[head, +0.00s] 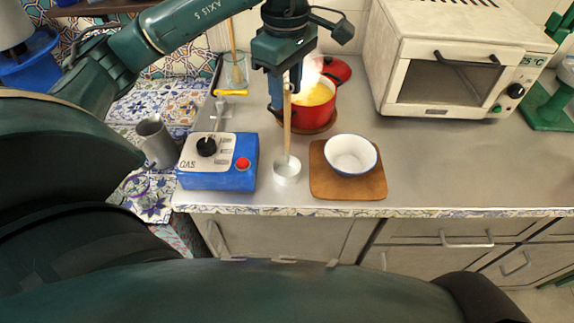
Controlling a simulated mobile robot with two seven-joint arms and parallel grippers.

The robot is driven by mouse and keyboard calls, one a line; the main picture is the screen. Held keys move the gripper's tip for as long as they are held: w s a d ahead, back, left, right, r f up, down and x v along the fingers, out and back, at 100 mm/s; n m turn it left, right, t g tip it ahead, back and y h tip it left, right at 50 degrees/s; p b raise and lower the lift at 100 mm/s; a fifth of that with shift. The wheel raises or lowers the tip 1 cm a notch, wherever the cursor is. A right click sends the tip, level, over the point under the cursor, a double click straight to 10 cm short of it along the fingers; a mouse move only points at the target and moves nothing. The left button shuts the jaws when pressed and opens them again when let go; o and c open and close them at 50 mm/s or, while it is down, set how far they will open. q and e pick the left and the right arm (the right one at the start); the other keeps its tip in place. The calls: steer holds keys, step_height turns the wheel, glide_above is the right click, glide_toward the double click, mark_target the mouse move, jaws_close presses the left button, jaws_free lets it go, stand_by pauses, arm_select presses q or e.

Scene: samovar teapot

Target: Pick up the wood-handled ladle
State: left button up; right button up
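The wood-handled ladle (287,130) is upright over the front of the steel counter, with its small metal cup (287,174) at the bottom. I cannot tell whether the cup touches the counter. My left gripper (286,92) points down at the top of the wooden handle, with its fingers on both sides of it. Whether the fingers are closed on the handle or only around it cannot be made out. My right gripper is not in view.
A red pot (322,112) with yellow contents stands behind the ladle. A white bowl (350,154) on a wooden board (370,186) is close at right. A blue gas burner box (232,177) is close at left. A toaster oven (400,45) stands back right. The right counter is clear.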

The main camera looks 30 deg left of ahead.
arm_select(q)
steer(key=p, duration=0.1)
glide_above(287, 141)
steer(key=shift+f, duration=3)
steer(key=shift+w+a, duration=0.15)
steer(key=shift+w, duration=0.1)
steer(key=shift+c, duration=0.4)
jaws_close()
